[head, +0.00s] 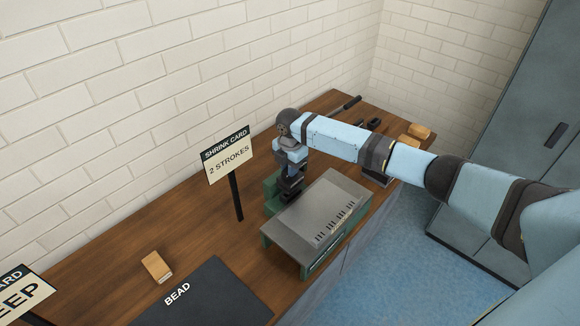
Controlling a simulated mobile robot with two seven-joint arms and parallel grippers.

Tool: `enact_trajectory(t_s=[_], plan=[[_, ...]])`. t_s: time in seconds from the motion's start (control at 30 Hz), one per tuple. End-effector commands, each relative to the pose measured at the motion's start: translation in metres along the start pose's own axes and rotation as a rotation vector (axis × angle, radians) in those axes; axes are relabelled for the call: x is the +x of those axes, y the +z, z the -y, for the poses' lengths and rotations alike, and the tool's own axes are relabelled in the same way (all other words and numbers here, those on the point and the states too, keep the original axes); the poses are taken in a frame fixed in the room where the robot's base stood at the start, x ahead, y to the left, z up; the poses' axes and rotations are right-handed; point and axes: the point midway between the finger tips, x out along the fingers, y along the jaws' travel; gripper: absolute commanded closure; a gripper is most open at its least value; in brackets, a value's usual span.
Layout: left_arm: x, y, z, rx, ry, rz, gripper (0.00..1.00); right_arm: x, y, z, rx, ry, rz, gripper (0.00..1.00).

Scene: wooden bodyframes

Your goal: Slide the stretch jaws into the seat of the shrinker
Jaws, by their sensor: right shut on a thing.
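The green shrinker (271,187) stands on the wooden bench, partly hidden behind my right gripper and a grey metal plate (305,208). The plate has a row of dark marks and lies over a green support. My right gripper (288,196) points down at the shrinker, beside the plate's far left edge. It is shut on a small dark piece, taken to be the stretch jaws, mostly hidden by the fingers. The seat is hidden, so I cannot tell whether the jaws touch it. My left gripper is out of view.
A "Shrink card, 2 strokes" sign (228,160) stands on a post left of the shrinker. A wooden block (156,266) and a dark "BEAD" mat (215,299) are nearer. Dark tools (346,104) and wooden blocks (419,131) lie at the far end. Bare bench lies left of the sign.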

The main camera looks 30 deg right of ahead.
Motion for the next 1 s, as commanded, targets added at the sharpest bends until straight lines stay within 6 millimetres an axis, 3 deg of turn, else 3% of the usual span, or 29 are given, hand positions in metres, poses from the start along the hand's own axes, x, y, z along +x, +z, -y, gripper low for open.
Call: enact_trajectory(t_s=[1.0], plan=[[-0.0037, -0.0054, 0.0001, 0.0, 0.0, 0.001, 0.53, -0.0023, 0.0, -0.0012, 0.0, 0.004, 0.0, 1.0]])
